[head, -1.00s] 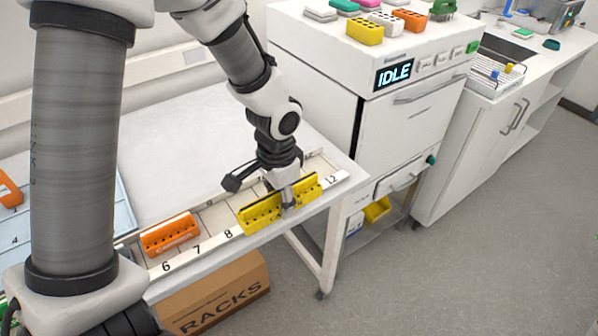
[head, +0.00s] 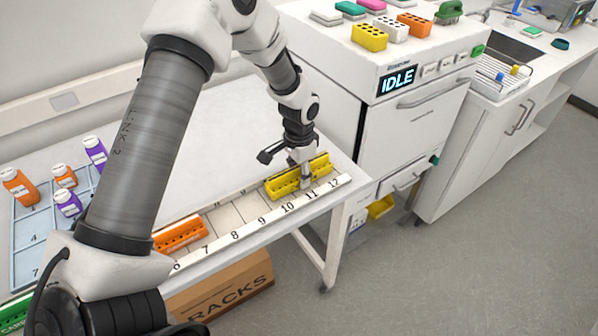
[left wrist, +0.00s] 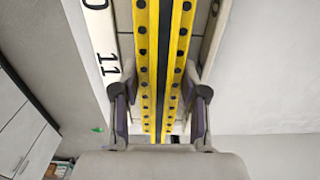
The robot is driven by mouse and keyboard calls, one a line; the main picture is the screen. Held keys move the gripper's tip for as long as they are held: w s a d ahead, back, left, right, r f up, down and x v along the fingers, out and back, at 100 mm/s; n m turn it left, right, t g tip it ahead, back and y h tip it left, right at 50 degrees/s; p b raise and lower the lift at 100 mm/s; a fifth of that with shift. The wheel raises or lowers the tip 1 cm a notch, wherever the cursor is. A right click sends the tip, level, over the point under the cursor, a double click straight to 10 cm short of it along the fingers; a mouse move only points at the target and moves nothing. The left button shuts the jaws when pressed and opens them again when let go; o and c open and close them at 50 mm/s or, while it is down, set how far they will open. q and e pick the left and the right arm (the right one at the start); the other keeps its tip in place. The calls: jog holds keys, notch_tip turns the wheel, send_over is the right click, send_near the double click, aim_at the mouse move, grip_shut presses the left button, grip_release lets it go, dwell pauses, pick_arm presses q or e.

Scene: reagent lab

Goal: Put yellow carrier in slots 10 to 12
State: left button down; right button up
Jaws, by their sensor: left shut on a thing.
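The yellow carrier (head: 283,187) is a long block with a row of holes, over the right end of the numbered rack (head: 248,228), behind labels 10 to 12. My left gripper (head: 305,181) points down and is shut on the carrier near its middle, hiding part of it. In the left wrist view the carrier (left wrist: 149,45) runs lengthwise between the two fingers (left wrist: 160,105), beside label 11. I cannot tell whether it is fully seated. My right gripper is not in view.
An orange carrier (head: 180,236) sits in the rack left of label 7. Slots 8 and 9 look empty. A blue tray (head: 30,262) with orange and purple bottles is at left. A machine reading IDLE (head: 396,80) stands right of the table, with several blocks on top.

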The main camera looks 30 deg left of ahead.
pick_arm(q)
jog(key=c, duration=0.9)
grip_release()
jog(key=shift+s, duration=0.1)
jog(key=shift+r, duration=0.4)
notch_tip(320, 180, up, 11)
jog(key=shift+r+b, duration=0.2)
jog(key=shift+b, duration=0.9)
